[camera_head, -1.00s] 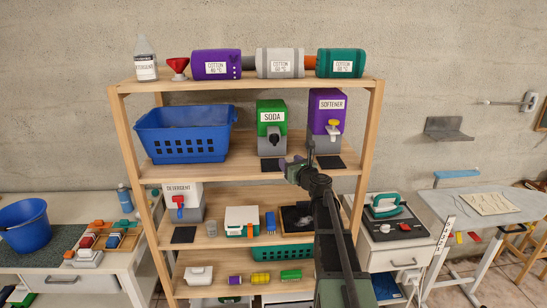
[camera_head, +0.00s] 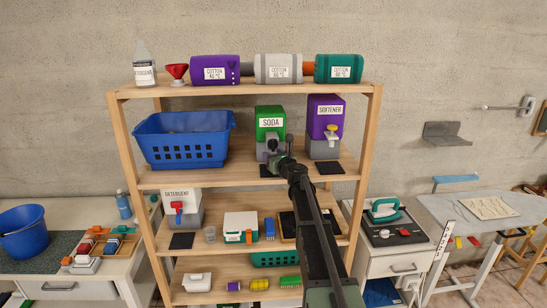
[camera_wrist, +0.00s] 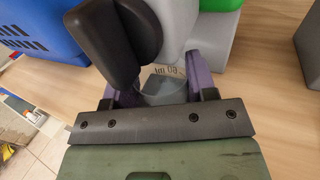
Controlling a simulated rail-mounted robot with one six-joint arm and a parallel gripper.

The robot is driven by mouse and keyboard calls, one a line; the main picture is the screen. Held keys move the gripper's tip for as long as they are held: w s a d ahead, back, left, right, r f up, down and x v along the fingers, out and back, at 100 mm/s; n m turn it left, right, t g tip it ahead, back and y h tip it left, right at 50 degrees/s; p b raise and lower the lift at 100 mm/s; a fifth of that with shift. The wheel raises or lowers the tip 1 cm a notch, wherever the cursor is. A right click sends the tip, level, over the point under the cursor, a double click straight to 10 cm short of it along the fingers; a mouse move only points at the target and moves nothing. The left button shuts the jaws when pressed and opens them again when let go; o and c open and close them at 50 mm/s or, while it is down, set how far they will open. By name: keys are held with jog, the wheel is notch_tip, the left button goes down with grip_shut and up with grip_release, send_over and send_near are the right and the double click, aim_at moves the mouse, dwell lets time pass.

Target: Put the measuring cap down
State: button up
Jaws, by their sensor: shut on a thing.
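The measuring cap (camera_wrist: 168,86) is a clear cup with "60 ml" marked on it, upside down in the wrist view. My gripper (camera_wrist: 155,93) is shut on it, one purple-grey finger on each side. In the head view my gripper (camera_head: 279,158) is at the front of the green and grey soda dispenser (camera_head: 270,124), on the second shelf. The dispenser's black tap (camera_wrist: 138,42) is close to the cap and covers part of the view around it. I cannot tell whether the cap touches the shelf, or what is in it.
A dark mat (camera_head: 265,171) lies partly hidden before the soda dispenser. The blue basket (camera_head: 183,139) stands left, the purple softener dispenser (camera_head: 324,117) right with its own mat (camera_head: 330,168). Bare shelf (camera_head: 238,160) lies between basket and dispenser. Another clear cup (camera_head: 210,235) stands one shelf lower.

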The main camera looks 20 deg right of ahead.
jog(key=o, duration=0.9)
jog(key=shift+f, duration=0.1)
jog(key=shift+s+r, duration=0.1)
jog(key=shift+r, duration=0.1)
jog(key=s, duration=1.2)
jog(key=s+a+f+n+g+y, duration=0.2)
jog(key=s+a+f+n+g, duration=0.25)
jog(key=a+n, duration=0.35)
jog(key=s+a+f+n+g+y, duration=0.1)
jog(key=s+a+f+n+g, duration=0.2)
jog(key=s+a+n, duration=0.35)
jog(key=s+a+f+n+g+y, duration=0.2)
jog(key=s+a+f+n+g, duration=0.15)
jog(key=a+n, duration=0.6)
jog(key=s+f+n+g+h, duration=0.2)
jog(key=s+n, duration=0.1)
jog(key=s, duration=0.2)
jog(key=s+a+f+n+g+h, duration=0.1)
jog(key=s+f+n+g+h, duration=0.1)
jog(key=s+n, duration=0.2)
jog(key=s+f+n+g+h, duration=0.2)
jog(key=s+n+g, duration=0.1)
jog(key=s, duration=0.3)
jog(key=shift+s+a+f+n, duration=0.1)
jog(key=shift+s+a+n, duration=0.25)
jog(key=shift+n, duration=0.35)
